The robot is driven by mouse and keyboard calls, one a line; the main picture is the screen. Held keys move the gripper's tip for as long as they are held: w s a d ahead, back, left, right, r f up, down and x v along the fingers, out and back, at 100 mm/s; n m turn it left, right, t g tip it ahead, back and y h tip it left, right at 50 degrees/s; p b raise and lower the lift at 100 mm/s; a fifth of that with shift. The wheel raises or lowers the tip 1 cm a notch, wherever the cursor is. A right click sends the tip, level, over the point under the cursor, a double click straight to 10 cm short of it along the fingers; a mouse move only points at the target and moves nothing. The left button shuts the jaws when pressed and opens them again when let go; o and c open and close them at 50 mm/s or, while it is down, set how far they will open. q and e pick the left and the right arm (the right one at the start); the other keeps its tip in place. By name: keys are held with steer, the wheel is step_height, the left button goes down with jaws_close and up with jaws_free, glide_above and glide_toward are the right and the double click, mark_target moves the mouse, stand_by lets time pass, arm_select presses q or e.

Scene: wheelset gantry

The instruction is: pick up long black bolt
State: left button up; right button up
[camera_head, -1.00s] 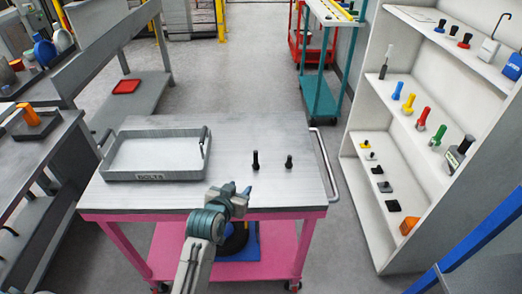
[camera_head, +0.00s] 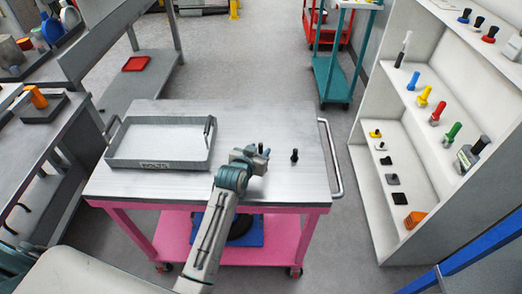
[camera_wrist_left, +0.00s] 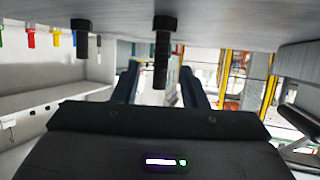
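The long black bolt (camera_head: 261,148) stands upright on the cart top, mostly hidden behind my left gripper (camera_head: 262,153) in the head view. In the left wrist view, which looks upside down, the long bolt (camera_wrist_left: 161,55) shows between the two spread fingers of the left gripper (camera_wrist_left: 158,88). Gaps show on both sides of it, so the gripper is open and not closed on it. A shorter black bolt (camera_head: 294,156) stands to the right; it also shows in the left wrist view (camera_wrist_left: 82,36). My right gripper is not in view.
A grey tray labelled for bolts (camera_head: 158,164) sits on the left of the pink-framed cart (camera_head: 290,187). A handle rail (camera_head: 331,160) runs along the cart's right side. A white shelf (camera_head: 400,150) with coloured bolts stands at the right. The cart's right part is mostly clear.

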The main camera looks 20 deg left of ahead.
arm_select(q)
steer(key=shift+x, duration=1.3)
steer(key=shift+c, duration=0.5)
jaws_close()
steer(key=shift+r, duration=0.2)
